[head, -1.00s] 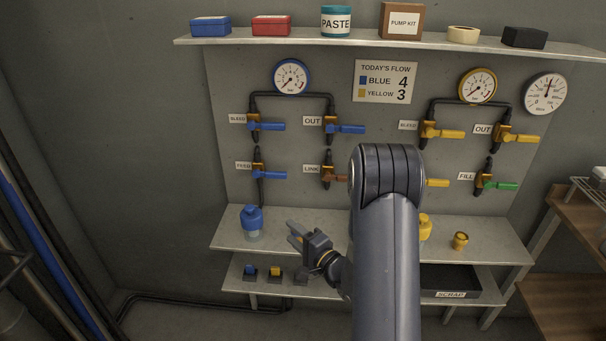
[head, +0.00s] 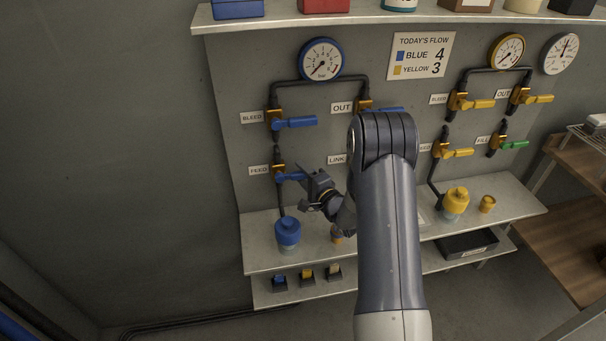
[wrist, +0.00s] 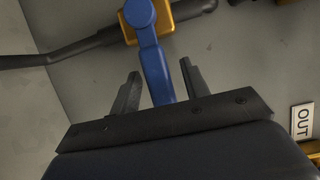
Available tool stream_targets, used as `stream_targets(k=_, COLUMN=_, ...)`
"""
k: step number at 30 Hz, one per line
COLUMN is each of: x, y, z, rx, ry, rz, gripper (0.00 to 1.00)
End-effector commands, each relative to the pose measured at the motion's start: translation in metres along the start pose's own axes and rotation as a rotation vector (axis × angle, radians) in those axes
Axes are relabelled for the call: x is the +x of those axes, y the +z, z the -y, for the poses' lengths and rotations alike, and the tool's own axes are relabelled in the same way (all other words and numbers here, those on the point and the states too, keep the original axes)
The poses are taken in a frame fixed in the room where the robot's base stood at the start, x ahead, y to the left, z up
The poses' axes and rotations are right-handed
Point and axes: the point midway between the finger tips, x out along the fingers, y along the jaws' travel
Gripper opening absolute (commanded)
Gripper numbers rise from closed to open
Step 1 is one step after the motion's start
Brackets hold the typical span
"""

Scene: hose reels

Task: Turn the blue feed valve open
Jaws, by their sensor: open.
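The blue feed valve handle (head: 291,177) sits beside the FEED label (head: 259,169) at the lower left of the panel and points right, across its pipe. In the wrist view the blue handle (wrist: 157,66) extends from its brass body (wrist: 185,9) down between my two fingers. My gripper (head: 303,178) is open at the handle's free end, and it also shows in the wrist view (wrist: 160,85). The fingers stand on either side of the handle with a gap on each side. My gripper hides the handle's tip in the head view.
The blue bleed valve (head: 293,122) is above, and the OUT valve (head: 365,105) is up to the right. A blue-capped bottle (head: 288,232) stands on the shelf below. The blue gauge (head: 321,60) is at the top. Open wall lies to the left.

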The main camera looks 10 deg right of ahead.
Motion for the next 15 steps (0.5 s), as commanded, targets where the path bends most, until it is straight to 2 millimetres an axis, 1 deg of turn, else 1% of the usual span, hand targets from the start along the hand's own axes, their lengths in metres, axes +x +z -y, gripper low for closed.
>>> stream_targets(k=3, x=-0.0002, y=0.0000, z=-0.0001, rx=0.000, ry=0.000, rz=0.000, gripper=0.43)
stream_targets(k=15, x=-0.0004, y=0.0000, z=0.0000, rx=0.000, ry=0.000, rz=0.000, gripper=0.10)
